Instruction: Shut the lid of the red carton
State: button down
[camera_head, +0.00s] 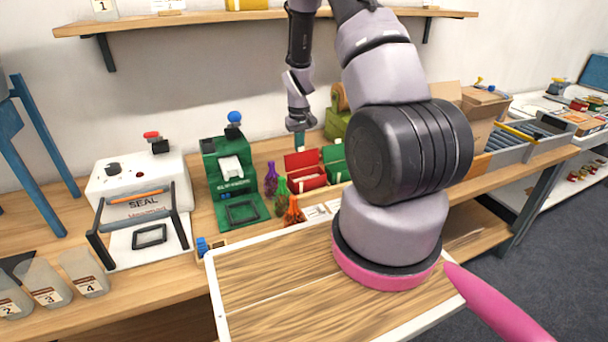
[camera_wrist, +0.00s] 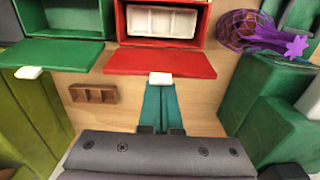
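The red carton (camera_head: 307,181) stands on the bench with its lid (camera_wrist: 160,62) open. In the wrist view the lid lies folded outward from the carton (camera_wrist: 120,22), a white tab (camera_wrist: 160,79) at its edge. A pale divided insert (camera_wrist: 160,22) shows inside the carton. My gripper (camera_head: 300,138) is at the wall side of the carton. In the wrist view its teal fingers (camera_wrist: 160,88) are together with nothing seen between them. Their tips are at the tab; I cannot tell whether they touch it.
A green carton (camera_head: 335,160), also open, stands beside the red one. Purple, green and orange net bags (camera_head: 271,178) stand on the other side, near a green machine (camera_head: 228,165). A small brown block (camera_wrist: 93,94) lies near the green lid (camera_wrist: 50,52). A shelf (camera_head: 200,18) hangs above.

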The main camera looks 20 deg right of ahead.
jog(key=shift+s, duration=1.1)
jog(key=shift+r, duration=3.5)
